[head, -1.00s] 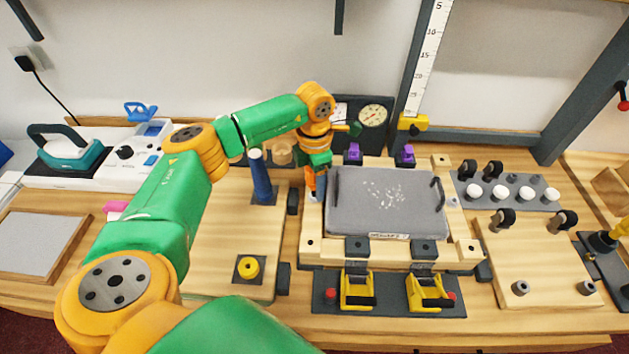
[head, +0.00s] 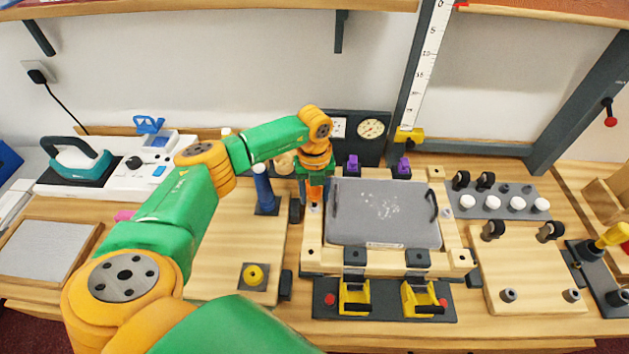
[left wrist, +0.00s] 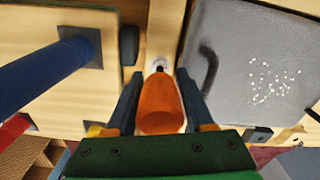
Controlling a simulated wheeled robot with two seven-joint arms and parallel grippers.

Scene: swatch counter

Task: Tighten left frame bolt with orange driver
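My left gripper (head: 316,178) points down at the left side of the wooden frame (head: 312,250). It is shut on the orange driver (left wrist: 161,106), with a finger on each side of the handle. The driver also shows below the gripper in the head view (head: 315,192). It stands about upright, its dark tip at the pale round left frame bolt (left wrist: 158,64) in the left wrist view. I cannot tell how firmly the tip sits in the bolt. My right gripper is in neither view.
A grey screen panel (head: 385,225) with a dark handle lies right beside the driver. A blue-handled tool (head: 263,188) stands upright to the left. Yellow clamps (head: 355,298) sit at the front. A board with white knobs (head: 492,203) is at the right.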

